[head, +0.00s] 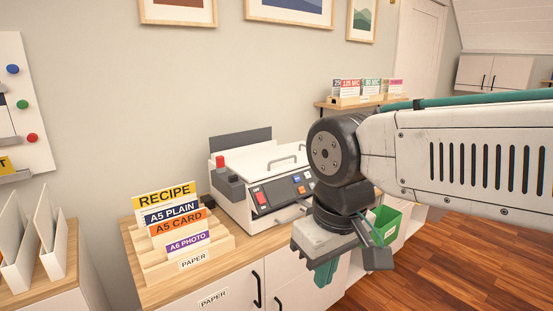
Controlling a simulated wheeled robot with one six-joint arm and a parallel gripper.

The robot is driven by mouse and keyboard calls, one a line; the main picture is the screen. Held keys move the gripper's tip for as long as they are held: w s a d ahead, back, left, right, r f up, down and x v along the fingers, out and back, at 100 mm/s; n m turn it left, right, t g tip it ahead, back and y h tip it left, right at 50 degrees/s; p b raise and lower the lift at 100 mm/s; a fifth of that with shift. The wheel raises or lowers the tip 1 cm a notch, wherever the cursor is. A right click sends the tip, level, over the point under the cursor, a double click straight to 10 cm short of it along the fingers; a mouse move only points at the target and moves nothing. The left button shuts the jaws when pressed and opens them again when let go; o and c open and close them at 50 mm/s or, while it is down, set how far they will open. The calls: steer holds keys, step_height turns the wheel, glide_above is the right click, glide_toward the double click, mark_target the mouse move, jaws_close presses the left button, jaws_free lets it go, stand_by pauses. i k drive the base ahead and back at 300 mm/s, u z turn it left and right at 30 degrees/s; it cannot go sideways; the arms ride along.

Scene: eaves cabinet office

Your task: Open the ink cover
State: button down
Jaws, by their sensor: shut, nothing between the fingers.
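A white desktop machine (240,203) stands on the wooden cabinet top, with a dark control panel (283,190) on its front. My arm hides the machine's right end.
A paper holder (190,262) with labelled cards stands left of the machine. A green bin (386,222) is partly behind my gripper. A card rack (362,100) sits on a shelf behind. Wooden floor (460,270) is clear at the right.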

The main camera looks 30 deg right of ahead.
mark_target(300, 146)
steer(key=z, duration=1.2)
steer(key=i, duration=1.85)
steer(key=u, duration=0.65)
